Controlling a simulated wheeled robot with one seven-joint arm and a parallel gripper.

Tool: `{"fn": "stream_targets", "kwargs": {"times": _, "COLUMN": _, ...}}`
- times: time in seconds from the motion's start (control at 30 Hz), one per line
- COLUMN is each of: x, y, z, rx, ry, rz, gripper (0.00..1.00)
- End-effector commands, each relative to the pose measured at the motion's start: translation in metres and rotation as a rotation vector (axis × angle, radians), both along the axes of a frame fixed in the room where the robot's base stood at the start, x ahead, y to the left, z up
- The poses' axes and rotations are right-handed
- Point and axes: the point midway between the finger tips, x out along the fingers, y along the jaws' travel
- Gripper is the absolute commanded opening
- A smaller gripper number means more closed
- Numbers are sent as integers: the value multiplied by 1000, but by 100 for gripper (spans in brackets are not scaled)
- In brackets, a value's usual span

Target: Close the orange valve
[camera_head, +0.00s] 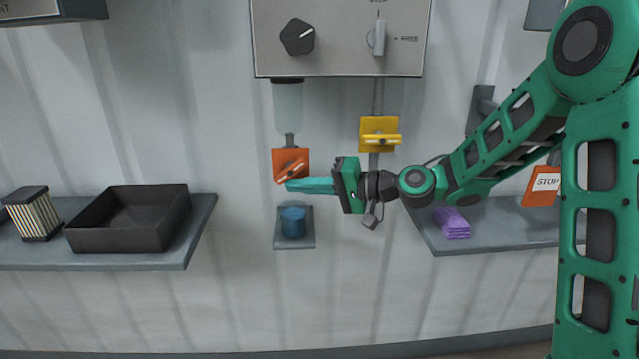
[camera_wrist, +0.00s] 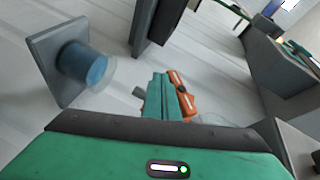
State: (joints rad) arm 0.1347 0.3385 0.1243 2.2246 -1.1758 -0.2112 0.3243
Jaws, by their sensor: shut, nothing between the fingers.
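The orange valve (camera_head: 289,163) is on the wall below a clear cylinder, with an orange handle lying at a slant across its front. In the wrist view the orange valve (camera_wrist: 182,98) is just beside my fingers. My gripper (camera_head: 290,186) is shut with its fingertips at the lower edge of the valve, close to the handle's lower end. It also shows in the wrist view (camera_wrist: 159,90). I cannot tell whether the fingers touch the handle. Nothing shows between the fingers.
A blue cup (camera_head: 292,222) stands on a small shelf below the valve. A yellow valve (camera_head: 380,133) is to the right, above my wrist. A grey control box (camera_head: 340,62) hangs above. A black tray (camera_head: 130,235) is on the left shelf, and purple cloth (camera_head: 453,223) on the right shelf.

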Motion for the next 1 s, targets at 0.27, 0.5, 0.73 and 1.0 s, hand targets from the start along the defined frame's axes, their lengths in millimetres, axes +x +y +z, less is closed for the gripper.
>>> {"fn": "stream_targets", "kwargs": {"times": 0.27, "x": -1, "y": 10, "z": -3, "rx": -1, "ry": 1, "rz": 8, "gripper": 0}}
{"fn": "stream_targets", "kwargs": {"times": 0.5, "x": -2, "y": 12, "z": -3, "rx": -2, "ry": 1, "rz": 10, "gripper": 0}}
{"fn": "stream_targets", "kwargs": {"times": 0.73, "x": -2, "y": 12, "z": -3, "rx": -3, "ry": 1, "rz": 10, "gripper": 0}}
{"fn": "stream_targets", "kwargs": {"times": 1.0, "x": -2, "y": 12, "z": -3, "rx": -4, "ry": 0, "rz": 11, "gripper": 0}}
